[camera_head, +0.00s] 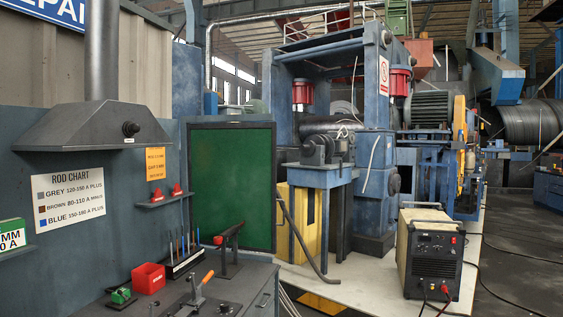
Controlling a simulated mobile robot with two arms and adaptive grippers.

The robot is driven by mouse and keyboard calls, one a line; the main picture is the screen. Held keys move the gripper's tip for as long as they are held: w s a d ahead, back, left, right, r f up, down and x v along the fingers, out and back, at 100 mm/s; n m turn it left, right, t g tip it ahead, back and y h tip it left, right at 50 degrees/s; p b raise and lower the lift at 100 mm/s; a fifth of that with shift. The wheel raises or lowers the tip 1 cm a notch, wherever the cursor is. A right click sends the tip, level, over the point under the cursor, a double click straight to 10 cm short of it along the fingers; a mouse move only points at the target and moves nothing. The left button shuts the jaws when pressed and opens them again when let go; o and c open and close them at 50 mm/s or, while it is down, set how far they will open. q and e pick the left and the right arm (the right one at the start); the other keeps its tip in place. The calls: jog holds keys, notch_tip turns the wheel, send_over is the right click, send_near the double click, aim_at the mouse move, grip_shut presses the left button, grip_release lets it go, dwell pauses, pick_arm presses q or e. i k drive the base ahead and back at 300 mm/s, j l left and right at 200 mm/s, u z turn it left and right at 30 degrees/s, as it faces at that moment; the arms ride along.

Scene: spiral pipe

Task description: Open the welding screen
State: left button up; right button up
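The welding screen (232,180) is a green panel in a dark frame. It stands left of the middle, behind the workbench and at the end of the blue-grey wall panel. Its green face is turned towards me. Part of its lower edge is hidden by the bench and a dark bracket-like bar. I cannot make out a handle on it. Neither of my grippers shows in this view.
A workbench (234,285) with a red box (148,278), a rod rack and an orange-handled clamp (196,294) fills the lower left. A welding machine (430,258) with cables stands on the right. Large blue machinery (375,130) stands behind.

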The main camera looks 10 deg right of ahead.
aim_at(232, 167)
jog(key=i+l, duration=0.55)
jog(key=l, duration=0.25)
jog(key=i+l+u, duration=0.1)
jog(key=i+l, duration=0.5)
jog(key=l, duration=0.2)
